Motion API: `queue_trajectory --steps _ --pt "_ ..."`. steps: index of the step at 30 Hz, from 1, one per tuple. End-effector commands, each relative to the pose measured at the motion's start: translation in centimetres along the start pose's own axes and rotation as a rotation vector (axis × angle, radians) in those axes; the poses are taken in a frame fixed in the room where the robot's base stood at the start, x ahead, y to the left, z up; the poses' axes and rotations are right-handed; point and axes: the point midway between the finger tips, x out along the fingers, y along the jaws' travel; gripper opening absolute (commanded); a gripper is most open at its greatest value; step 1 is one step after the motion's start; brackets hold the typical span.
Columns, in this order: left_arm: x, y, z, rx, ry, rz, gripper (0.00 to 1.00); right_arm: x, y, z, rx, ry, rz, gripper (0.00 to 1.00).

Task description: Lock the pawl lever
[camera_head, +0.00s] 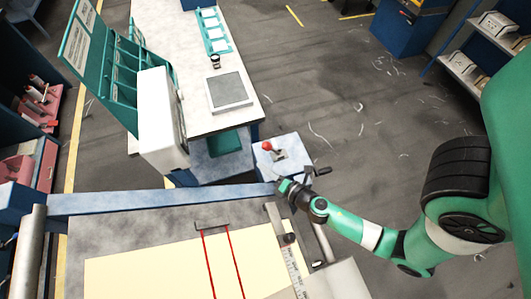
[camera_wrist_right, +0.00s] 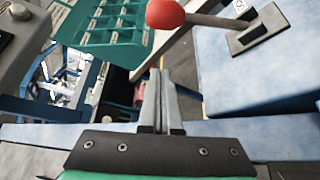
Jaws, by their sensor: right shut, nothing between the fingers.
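The pawl lever's red ball knob (camera_head: 267,146) stands above a small pale-blue box in the head view. Its grey shaft leans left from a slotted dark plate (camera_head: 280,155). In the right wrist view the red knob (camera_wrist_right: 165,13) is at the top, and its shaft runs right to the slotted plate (camera_wrist_right: 258,30). My right gripper (camera_head: 284,186) is on the near side of the box, apart from the knob. Its fingers (camera_wrist_right: 159,75) are shut together and empty, with the knob beyond their tips. My left gripper is not in view.
The pale-blue box (camera_head: 296,147) stands behind the blue loom beam (camera_head: 150,198). A black-handled part (camera_head: 320,171) sits close right of my gripper. A white table (camera_head: 195,105) with a teal rack (camera_head: 100,70) stands to the left.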

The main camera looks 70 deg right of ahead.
Motion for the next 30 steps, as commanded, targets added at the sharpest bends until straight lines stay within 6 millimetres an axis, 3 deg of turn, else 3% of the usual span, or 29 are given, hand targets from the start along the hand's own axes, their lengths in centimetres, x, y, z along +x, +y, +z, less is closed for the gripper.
queue_trajectory --steps 5,9,13,30 --pt "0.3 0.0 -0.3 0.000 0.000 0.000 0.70 4.0 0.1 0.1 0.000 -0.002 0.001 0.00" --pt "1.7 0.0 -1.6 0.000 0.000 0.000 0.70 2.9 0.3 2.6 0.001 -0.006 -0.005 0.00" --pt "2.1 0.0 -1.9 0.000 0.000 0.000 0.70 2.5 0.1 3.5 0.000 -0.003 -0.002 0.00" --pt "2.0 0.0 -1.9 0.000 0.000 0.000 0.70 2.5 0.1 3.6 0.006 0.005 0.007 0.00"
